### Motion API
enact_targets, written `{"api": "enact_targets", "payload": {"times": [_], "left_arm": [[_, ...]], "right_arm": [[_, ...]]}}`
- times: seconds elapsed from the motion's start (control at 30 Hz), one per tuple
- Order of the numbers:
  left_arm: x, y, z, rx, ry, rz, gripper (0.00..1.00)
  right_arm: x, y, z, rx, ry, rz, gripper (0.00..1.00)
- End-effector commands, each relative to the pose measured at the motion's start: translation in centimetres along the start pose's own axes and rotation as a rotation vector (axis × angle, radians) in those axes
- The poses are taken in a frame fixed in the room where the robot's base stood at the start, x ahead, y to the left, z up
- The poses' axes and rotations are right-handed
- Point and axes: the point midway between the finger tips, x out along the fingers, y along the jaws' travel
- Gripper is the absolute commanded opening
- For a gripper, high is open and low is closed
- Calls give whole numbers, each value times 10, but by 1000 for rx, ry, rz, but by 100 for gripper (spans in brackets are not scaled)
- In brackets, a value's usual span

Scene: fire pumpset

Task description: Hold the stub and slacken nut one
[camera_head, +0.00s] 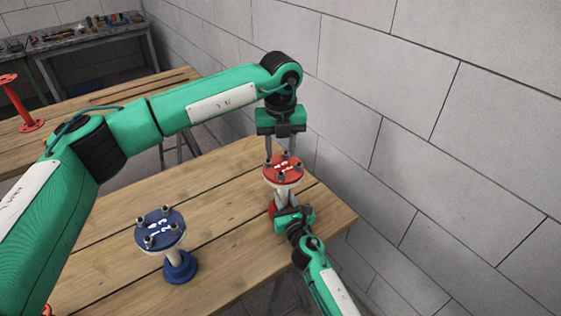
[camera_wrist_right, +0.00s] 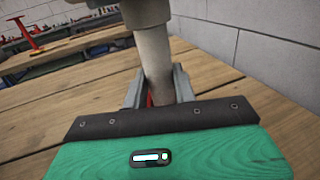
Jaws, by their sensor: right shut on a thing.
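The red-flanged stub (camera_head: 284,170) stands upright near the right end of the table, with several bolts and white markings on its round top. Its pale pipe (camera_wrist_right: 155,60) fills the space between the fingers of my right gripper (camera_wrist_right: 157,92) in the right wrist view. In the head view, my right gripper (camera_head: 288,212) is shut on this pipe, below the flange. My left gripper (camera_head: 283,151) points straight down over the red flange. Its fingers are apart, with the bolts close beneath; whether they touch a nut is too small to tell.
A blue-flanged stub (camera_head: 161,230) stands on the wooden table (camera_head: 110,265) left of the red one. A block wall (camera_head: 450,130) rises close on the right. Another red stub (camera_head: 22,115) stands on a table behind, and a cluttered workbench (camera_head: 85,38) is at the back.

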Motion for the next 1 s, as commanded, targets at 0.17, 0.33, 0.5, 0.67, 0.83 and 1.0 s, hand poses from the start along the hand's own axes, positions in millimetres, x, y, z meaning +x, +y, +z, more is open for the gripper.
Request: {"api": "enact_targets", "payload": {"times": [0.17,0.33,0.5,0.67,0.83,1.0], "left_arm": [[-34,0,1,0,-3,-1,39],[-50,0,1,-1,-1,0,39],[-54,0,0,0,0,0,39],[-54,0,0,0,0,0,39],[-54,0,0,0,0,0,39],[-54,0,0,0,0,0,39]], "right_arm": [[0,0,-1,0,1,0,0],[0,0,-1,0,1,0,0],[0,0,-1,0,1,-1,0],[0,0,-1,0,1,-1,0],[0,0,0,0,1,-1,53],[0,0,0,0,0,-1,53]]}}
